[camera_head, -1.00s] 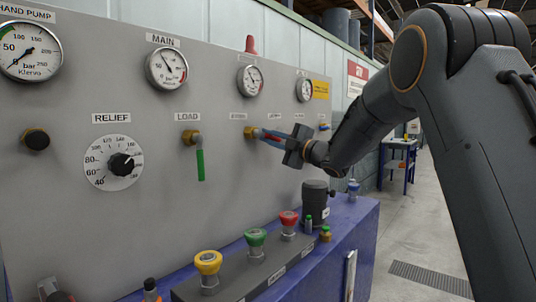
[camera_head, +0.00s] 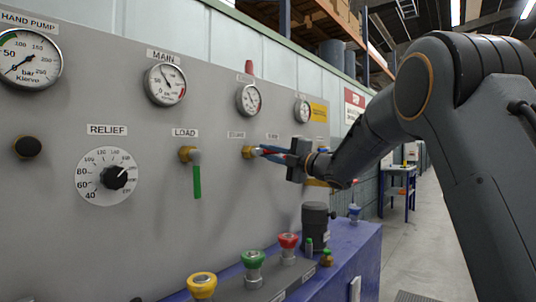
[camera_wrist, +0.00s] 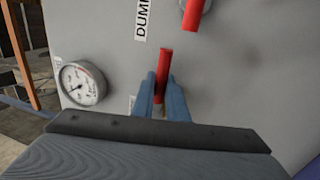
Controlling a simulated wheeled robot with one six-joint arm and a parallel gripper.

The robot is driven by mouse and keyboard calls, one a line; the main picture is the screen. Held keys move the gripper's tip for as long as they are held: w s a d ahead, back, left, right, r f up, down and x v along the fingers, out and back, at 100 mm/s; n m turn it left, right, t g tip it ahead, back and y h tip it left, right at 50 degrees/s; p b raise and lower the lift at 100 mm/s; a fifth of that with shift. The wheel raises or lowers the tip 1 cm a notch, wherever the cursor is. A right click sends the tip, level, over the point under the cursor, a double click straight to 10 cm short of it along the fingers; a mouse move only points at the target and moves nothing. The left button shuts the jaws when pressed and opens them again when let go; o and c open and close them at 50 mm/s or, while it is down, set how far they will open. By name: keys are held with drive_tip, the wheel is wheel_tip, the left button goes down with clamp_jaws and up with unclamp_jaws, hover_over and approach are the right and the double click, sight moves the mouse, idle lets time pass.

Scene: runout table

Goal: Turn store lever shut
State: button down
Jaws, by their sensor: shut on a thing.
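The store lever's brass valve (camera_head: 248,152) sits on the grey panel under a small label, right of the green load lever (camera_head: 197,182), which hangs down. My gripper (camera_head: 274,153) is at this valve, its blue fingers closed around a red handle. In the wrist view the red handle (camera_wrist: 164,60) stands between the two fingers and sticks out past their tips. Another red lever (camera_wrist: 192,12) is beside the DUMP label (camera_wrist: 143,18), apart from my fingers.
Gauges (camera_head: 165,84) and the relief dial (camera_head: 107,176) are on the panel. Below stand yellow (camera_head: 202,284), green (camera_head: 252,258) and red (camera_head: 288,240) buttons and a dark cylinder (camera_head: 315,226) on the blue bench. Open floor is at the right.

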drive_tip(key=c, duration=1.7)
unclamp_jaws()
drive_tip(key=shift+c, duration=0.2)
drive_tip(key=v, duration=0.7)
drive_tip(key=shift+s+d+b, duration=0.25)
drive_tip(key=shift+b, duration=0.1)
